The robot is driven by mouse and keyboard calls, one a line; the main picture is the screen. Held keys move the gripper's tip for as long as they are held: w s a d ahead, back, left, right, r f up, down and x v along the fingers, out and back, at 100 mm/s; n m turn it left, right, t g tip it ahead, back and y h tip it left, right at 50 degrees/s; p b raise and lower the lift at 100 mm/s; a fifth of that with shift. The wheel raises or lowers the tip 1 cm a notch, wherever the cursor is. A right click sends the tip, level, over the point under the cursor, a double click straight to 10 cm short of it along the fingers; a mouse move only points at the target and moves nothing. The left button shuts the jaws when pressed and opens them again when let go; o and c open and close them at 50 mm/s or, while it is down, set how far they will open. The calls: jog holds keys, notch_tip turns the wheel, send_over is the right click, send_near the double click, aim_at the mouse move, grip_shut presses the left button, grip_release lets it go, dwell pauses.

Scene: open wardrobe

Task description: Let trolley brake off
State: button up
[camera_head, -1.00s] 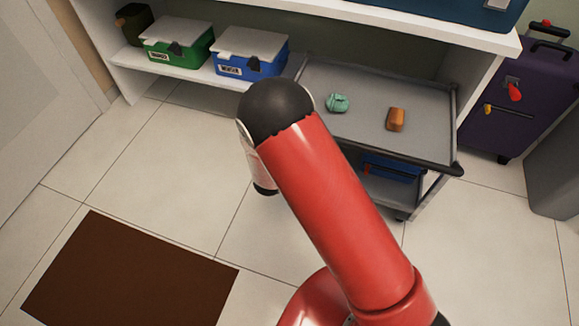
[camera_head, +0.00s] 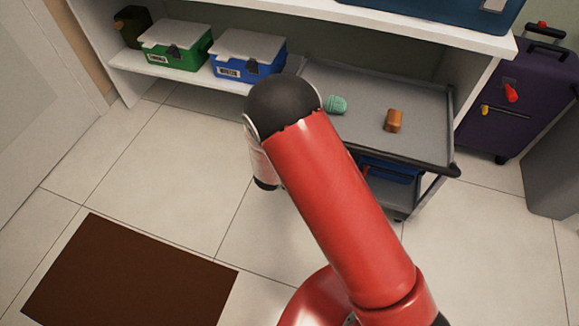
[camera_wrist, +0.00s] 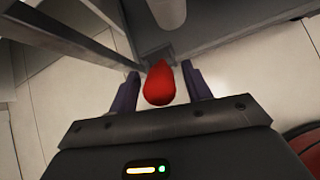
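The grey trolley (camera_head: 425,139) stands partly under the wardrobe shelf, right of centre in the head view. In the wrist view a red lever (camera_wrist: 160,86), which looks like the brake pedal, sits low by a dark part of the trolley just above the floor. My gripper (camera_wrist: 161,80) is open, with one dark purple finger on each side of the red lever. A gap shows between lever and fingers, and I cannot tell whether the tips touch anything. In the head view my red arm hides the gripper and the lever.
A green rounded object (camera_head: 336,105) and an orange-brown block (camera_head: 394,121) lie on the trolley top. Green (camera_head: 180,47) and blue (camera_head: 246,57) boxes sit on the wardrobe's low shelf. A purple suitcase (camera_head: 530,90) stands right. The floor in front is clear, with a brown mat (camera_head: 130,270).

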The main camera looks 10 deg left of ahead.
jog(key=v, duration=0.7)
jog(key=shift+s+r, duration=0.25)
jog(key=shift+r, duration=0.05)
jog(key=shift+c, duration=0.2)
jog(key=shift+f, duration=0.2)
jog(key=shift+c, duration=1.1)
jog(key=f+t+h+b, duration=0.1)
jog(key=f+b, duration=0.1)
jog(key=s+a+f+t+h+b, duration=0.1)
jog(key=f+t+b, duration=0.1)
jog(key=f, duration=0.1)
jog(key=s+a+f+t+h+b, duration=0.1)
jog(key=f+t+b, duration=0.1)
jog(key=f+b, duration=0.1)
jog(key=shift+s+a+f+m, duration=0.1)
jog(key=shift+s+f+m, duration=0.15)
jog(key=shift+m, duration=0.15)
grip_shut()
jog(key=s+a+f+t+h+b, duration=0.2)
jog(key=s+t+b, duration=0.3)
jog(key=s+t, duration=0.35)
jog(key=x, duration=1.2)
jog(key=shift+w+d+f+g, duration=0.25)
jog(key=shift+w+g, duration=0.1)
jog(key=shift+w, duration=0.15)
